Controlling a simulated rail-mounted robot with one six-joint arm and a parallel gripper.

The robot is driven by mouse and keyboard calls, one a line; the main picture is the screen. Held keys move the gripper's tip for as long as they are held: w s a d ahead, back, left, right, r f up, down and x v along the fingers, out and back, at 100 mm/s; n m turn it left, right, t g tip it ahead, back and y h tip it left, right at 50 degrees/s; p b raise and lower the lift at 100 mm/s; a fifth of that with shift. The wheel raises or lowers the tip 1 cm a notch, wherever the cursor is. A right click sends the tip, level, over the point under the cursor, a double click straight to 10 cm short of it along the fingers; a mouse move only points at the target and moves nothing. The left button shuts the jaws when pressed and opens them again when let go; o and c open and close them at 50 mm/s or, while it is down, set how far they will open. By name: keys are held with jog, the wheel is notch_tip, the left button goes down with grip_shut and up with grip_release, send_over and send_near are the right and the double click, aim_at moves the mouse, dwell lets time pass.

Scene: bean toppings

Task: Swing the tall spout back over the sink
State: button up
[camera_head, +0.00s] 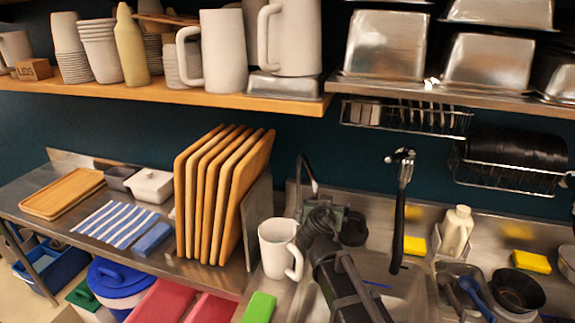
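The tall spout (300,176) is a thin, curved metal pipe at the back left of the sink (405,285), near the wall. Its top bends over to the right, and its lower part is partly hidden. My dark gripper (318,212) is just in front and to the right of it, over the left part of the sink. My arm hides part of the basin. The fingers blend into the dark background, so I cannot tell whether they are open or touch the spout.
A white mug (274,250) stands close to the left of my gripper. A black-handled sprayer (399,215) hangs to the right. Upright cutting boards (205,205) stand further left. A soap bottle (457,230) and yellow sponges (531,262) are at the right.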

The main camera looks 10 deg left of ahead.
jog(key=w+d, duration=0.3)
jog(key=d, duration=0.4)
jog(key=shift+w, duration=0.25)
dwell(0.3)
jog(key=p+v, duration=0.2)
jog(key=v, duration=0.6)
jog(key=shift+d+r+p, duration=0.2)
jog(key=shift+d+p, duration=0.15)
jog(key=shift+s, duration=0.1)
